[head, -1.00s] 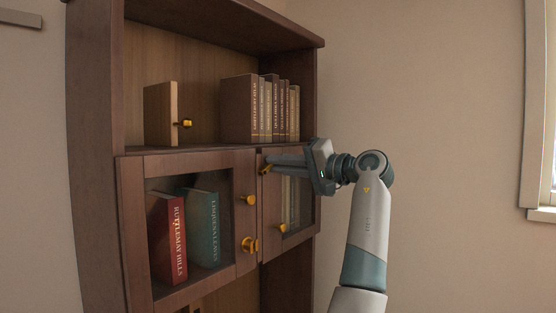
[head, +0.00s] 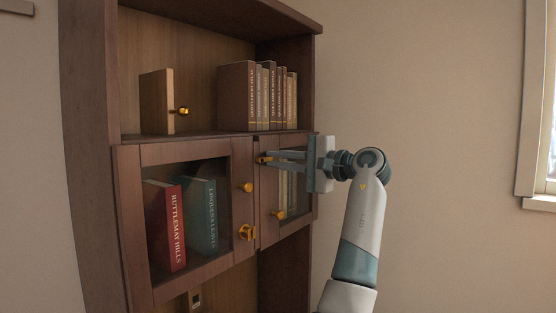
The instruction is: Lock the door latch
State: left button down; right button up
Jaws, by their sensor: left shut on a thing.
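A dark wood cabinet has two glass-fronted doors, a left door (head: 132,215) and a right door (head: 262,205). A small gold latch piece (head: 263,159) is at the upper left of the right door's frame. My left gripper (head: 269,160) reaches in from the right in front of this door, its fingers shut on that latch piece and partly hiding it. A second gold latch fitting (head: 247,232) sits low on the left door's inner edge. Round gold knobs are on the left door (head: 247,187) and right door (head: 279,215). My right gripper is not in view.
The open shelf above holds a row of books (head: 262,95) and a wooden block-like piece with a gold knob (head: 156,102). Red (head: 172,228) and teal (head: 205,215) books stand behind the left glass. Bare wall and free room lie right of the cabinet, before a window (head: 538,110).

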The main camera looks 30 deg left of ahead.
pick_arm(q)
jog(key=c, duration=1.8)
grip_release()
jog(key=shift+d+f+b, duration=0.15)
jog(key=shift+d+b, duration=0.2)
jog(key=shift+d, duration=0.2)
jog(key=s+d+b, duration=0.1)
jog(key=d+b, duration=0.4)
jog(key=d, duration=1.1)
jog(key=shift+s+d+b, duration=0.15)
jog(key=shift+b, duration=0.2)
